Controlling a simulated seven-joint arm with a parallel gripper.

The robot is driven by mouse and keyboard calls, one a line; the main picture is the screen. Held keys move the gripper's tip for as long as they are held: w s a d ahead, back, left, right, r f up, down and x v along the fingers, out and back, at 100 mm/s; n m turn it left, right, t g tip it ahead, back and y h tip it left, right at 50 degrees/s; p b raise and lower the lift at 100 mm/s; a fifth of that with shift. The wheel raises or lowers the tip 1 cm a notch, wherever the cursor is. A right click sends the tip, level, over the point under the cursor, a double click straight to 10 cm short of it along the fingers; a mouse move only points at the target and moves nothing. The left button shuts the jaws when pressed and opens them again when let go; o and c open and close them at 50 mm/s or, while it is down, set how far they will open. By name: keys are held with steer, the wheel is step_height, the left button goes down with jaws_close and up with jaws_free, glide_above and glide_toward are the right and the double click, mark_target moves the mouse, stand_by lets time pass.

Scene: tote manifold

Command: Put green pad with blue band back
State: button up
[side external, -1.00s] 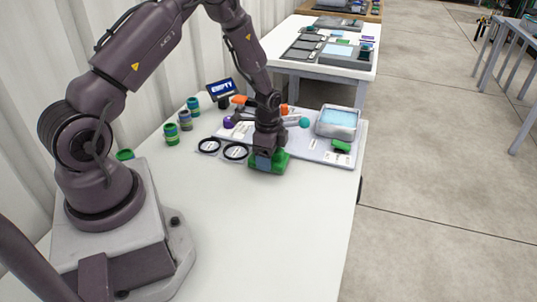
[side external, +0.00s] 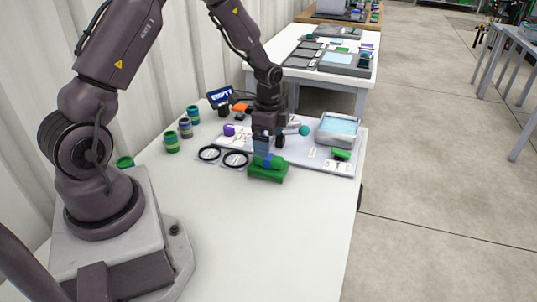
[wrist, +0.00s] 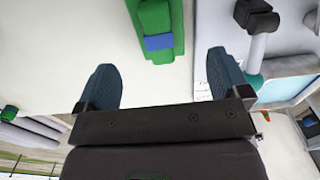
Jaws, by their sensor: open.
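The green pad with blue band (side external: 268,166) sits on a wider green block or base (side external: 266,175) on the white table, just in front of the grey board (side external: 310,158). The pad also shows at the top of the wrist view (wrist: 156,18), its blue band facing up. My gripper (side external: 268,148) is just above and behind the pad, pointing down. In the wrist view my gripper (wrist: 163,82) has its fingers spread wide with nothing between them. The pad lies beyond the fingers there, apart from them.
Two black rings (side external: 235,160) lie left of the pad. Banded jars (side external: 172,142) and an "EMPTY" sign (side external: 220,96) stand farther left. A blue-filled tray (side external: 337,129) and another green piece (side external: 341,154) are on the board's right. The table's front is clear.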

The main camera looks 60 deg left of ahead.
step_height(320, 180, up, 4)
steer(key=shift+f, duration=0.2)
steer(key=s+d+r+n+t, duration=0.15)
steer(key=d+r, duration=0.25)
steer(key=r, duration=0.6)
steer(key=s+d+r+n+t, duration=0.2)
steer(key=s+d+r, duration=0.3)
steer(key=s, duration=0.3)
steer(key=s+d+r+n+t, duration=0.2)
steer(key=s+d+r+n, duration=0.3)
steer(key=s+d+r, duration=0.1)
steer(key=shift+s+d+r, duration=0.15)
steer(key=shift+s+r, duration=0.45)
steer(key=shift+s, duration=0.4)
steer(key=shift+n, duration=0.25)
